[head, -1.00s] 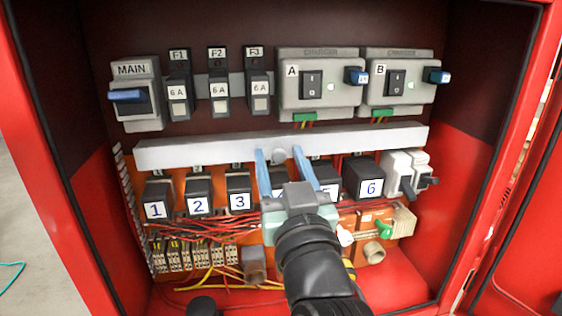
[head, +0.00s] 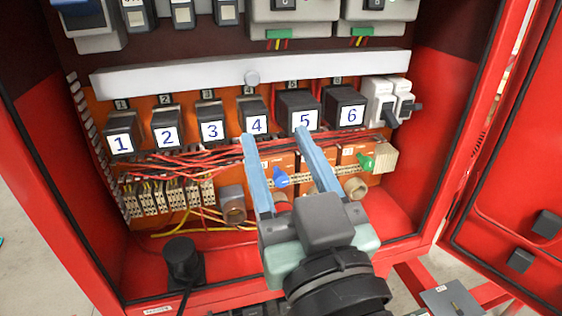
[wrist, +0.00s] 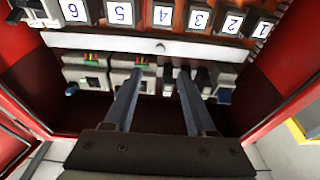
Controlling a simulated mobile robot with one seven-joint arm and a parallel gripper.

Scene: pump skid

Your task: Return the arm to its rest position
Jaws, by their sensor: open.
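My gripper (head: 275,160) is in the lower middle of the head view, with its two blue fingers spread apart and nothing between them. The fingers point up into the red cabinet (head: 45,130), and in the picture their tips lie just below the black relays 4 (head: 257,125) and 5 (head: 304,119). I cannot tell how far the tips are from the relays. In the wrist view the open fingers (wrist: 159,78) reach toward the grey rail (wrist: 100,42), with the relays beyond it. My arm runs down from the gripper to the bottom edge of the head view.
Several relays, among them relay 1 (head: 121,145) and relay 6 (head: 351,117), stand in a row under the rail. A blue knob (head: 281,178) and a green knob (head: 367,161) sit below. The cabinet's open door (head: 520,190) is at the right. A black plug (head: 183,260) stands at the lower left.

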